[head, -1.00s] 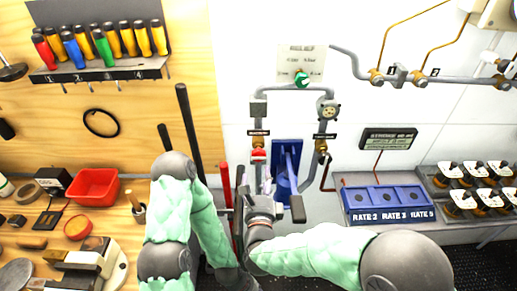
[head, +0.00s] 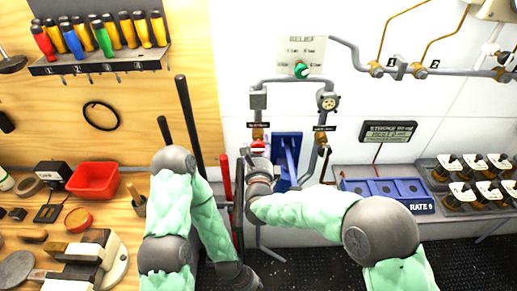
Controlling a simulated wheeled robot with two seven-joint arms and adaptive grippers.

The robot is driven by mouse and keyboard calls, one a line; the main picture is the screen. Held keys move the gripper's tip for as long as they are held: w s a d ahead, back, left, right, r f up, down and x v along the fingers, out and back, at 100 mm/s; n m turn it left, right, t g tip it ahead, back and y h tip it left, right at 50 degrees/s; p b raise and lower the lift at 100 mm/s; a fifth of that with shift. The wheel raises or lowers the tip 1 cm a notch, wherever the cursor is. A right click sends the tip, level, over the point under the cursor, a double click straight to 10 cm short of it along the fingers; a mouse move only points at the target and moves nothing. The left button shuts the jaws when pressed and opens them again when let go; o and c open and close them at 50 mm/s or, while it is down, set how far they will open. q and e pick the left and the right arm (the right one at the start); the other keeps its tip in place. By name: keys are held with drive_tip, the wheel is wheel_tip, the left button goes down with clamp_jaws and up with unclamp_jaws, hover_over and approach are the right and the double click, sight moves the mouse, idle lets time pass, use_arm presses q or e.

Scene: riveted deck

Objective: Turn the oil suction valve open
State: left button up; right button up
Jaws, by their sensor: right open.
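Two small valves sit on the grey pipe loop on the white wall: a red-handled one (head: 257,144) on the left leg and a brass one (head: 320,139) on the right leg. Their black labels are too small to read, so I cannot tell which is the oil suction valve. My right gripper (head: 258,158) is open, just below the red-handled valve and partly covering it; contact cannot be told. My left gripper (head: 248,279) hangs low at the bottom, dark, its fingers unclear.
A green relief knob (head: 302,70) is above, and a blue pump-like unit with a lever (head: 287,155) stands between the pipe legs. A blue rate box (head: 385,190) is at right. A red bin (head: 94,181) sits on the left bench. Dark upright bars (head: 188,120) stand left of my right gripper.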

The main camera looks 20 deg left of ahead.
drive_tip(key=c, duration=1.2)
drive_tip(key=shift+o, duration=0.2)
